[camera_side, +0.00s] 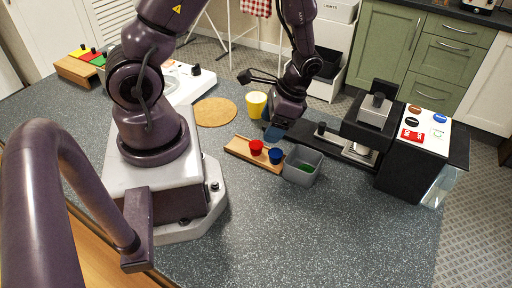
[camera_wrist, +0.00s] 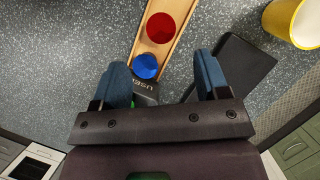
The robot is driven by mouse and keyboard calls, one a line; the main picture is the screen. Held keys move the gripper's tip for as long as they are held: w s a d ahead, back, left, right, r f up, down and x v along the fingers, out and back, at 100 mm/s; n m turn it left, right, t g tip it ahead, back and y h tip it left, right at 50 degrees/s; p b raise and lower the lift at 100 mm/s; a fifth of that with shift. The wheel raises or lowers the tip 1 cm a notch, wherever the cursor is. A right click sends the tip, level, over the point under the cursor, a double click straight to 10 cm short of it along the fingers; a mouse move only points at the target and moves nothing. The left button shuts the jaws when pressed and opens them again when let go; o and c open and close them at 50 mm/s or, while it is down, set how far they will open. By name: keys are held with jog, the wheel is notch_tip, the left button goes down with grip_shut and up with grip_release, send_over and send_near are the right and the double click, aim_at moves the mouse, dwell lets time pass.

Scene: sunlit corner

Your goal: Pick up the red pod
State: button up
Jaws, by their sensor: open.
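The red pod (camera_side: 256,146) sits in a light wooden tray (camera_side: 236,147), beside a blue pod (camera_side: 276,156) at the tray's right end. In the wrist view the red pod (camera_wrist: 160,28) is near the top and the blue pod (camera_wrist: 145,66) is closer to me. My gripper (camera_side: 274,134) hangs above and behind the tray. Its two blue fingers (camera_wrist: 163,82) are spread apart with no object held. The blue pod lies near the space between them in the wrist view, the red pod beyond the fingertips.
A grey bin (camera_side: 303,168) with something green inside adjoins the tray's right end; its "USED" label (camera_wrist: 145,85) shows in the wrist view. A yellow cup (camera_side: 257,105) and a round cork mat (camera_side: 215,111) stand behind. A coffee machine (camera_side: 370,125) is right. The front counter is clear.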

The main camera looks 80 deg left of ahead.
aim_at(256, 145)
jog(key=x, duration=0.6)
jog(key=shift+s+a+r, duration=0.15)
jog(key=shift+s+a, duration=0.05)
jog(key=shift+s, duration=0.1)
jog(key=shift+s+f, duration=0.15)
jog(key=shift+f, duration=0.3)
jog(key=c, duration=1)
